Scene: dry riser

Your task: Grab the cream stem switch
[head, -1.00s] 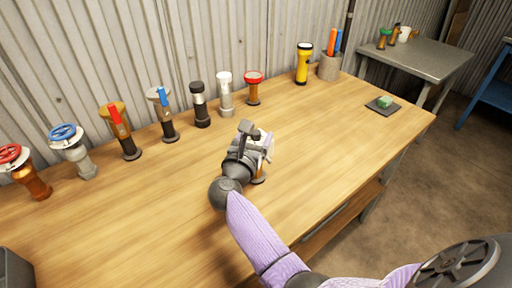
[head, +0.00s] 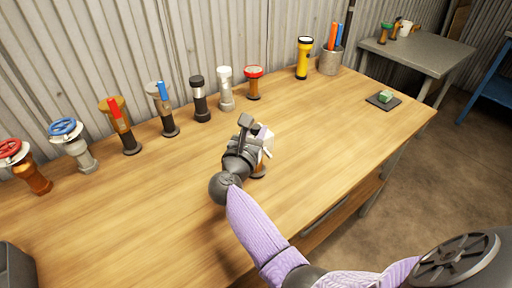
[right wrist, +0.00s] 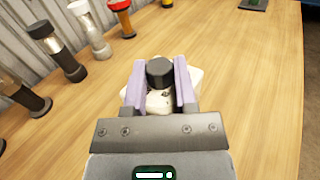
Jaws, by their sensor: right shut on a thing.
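The cream stem switch (right wrist: 190,84) shows in the right wrist view as a pale body with a black round knob between the finger pads. In the head view its cream part (head: 266,138) shows beside the gripper, with a brownish base (head: 259,172) below it at the table. My right gripper (right wrist: 159,84) is shut on it, with a lilac finger on each side of the knob. In the head view the right gripper (head: 250,137) covers much of the switch. I cannot tell whether the base touches the table. My left gripper is not in view.
Several valve-like fittings stand in a row along the wall, from a red-wheeled one (head: 24,168) to a red-topped one (head: 253,84). A yellow flashlight (head: 303,60) and a holder (head: 329,62) stand farther right. A dark pad (head: 384,102) carries a green block.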

